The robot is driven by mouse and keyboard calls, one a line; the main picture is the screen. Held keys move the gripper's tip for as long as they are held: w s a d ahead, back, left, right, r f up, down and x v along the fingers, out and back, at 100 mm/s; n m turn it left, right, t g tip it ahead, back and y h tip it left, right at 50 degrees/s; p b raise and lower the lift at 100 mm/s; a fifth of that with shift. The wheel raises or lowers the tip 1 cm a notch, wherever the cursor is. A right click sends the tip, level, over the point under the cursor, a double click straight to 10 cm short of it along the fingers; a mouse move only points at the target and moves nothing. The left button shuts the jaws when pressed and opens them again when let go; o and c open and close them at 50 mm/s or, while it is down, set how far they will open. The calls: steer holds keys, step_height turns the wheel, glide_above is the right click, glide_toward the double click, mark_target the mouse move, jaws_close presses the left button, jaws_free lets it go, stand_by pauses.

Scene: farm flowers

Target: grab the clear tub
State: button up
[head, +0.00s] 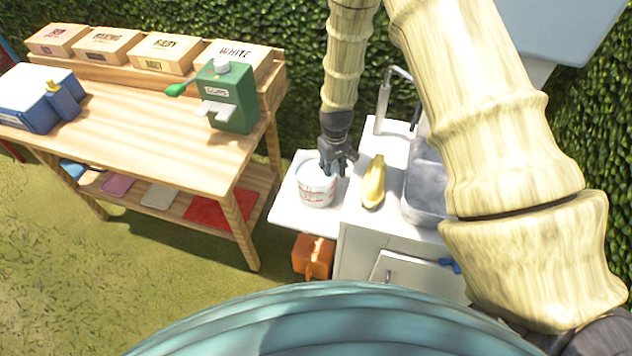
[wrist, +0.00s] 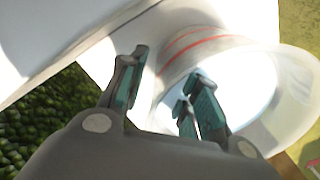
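The clear tub (head: 317,192) is a whitish, see-through round tub with red markings. It stands upright on a white side shelf, and its wall and open mouth show large in the wrist view (wrist: 212,48). My gripper (head: 338,168) points down at the tub's right rim. In the wrist view my gripper (wrist: 166,72) has its fingers spread apart. One finger is outside the tub wall, and the others appear over or inside its mouth. Part of the near rim is hidden behind the fingers, and I cannot tell whether they touch the wall.
A yellow squash-like item (head: 374,182) lies on the white counter just right of my gripper, beside a grey sink (head: 428,180) and faucet (head: 383,103). A wooden table (head: 130,125) with a green dispenser (head: 233,97) stands left. An orange box (head: 312,256) is below the shelf.

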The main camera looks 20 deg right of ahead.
steer(key=shift+f, duration=0.35)
jaws_close()
steer(key=shift+w+r, duration=0.1)
steer(key=shift+r, duration=0.05)
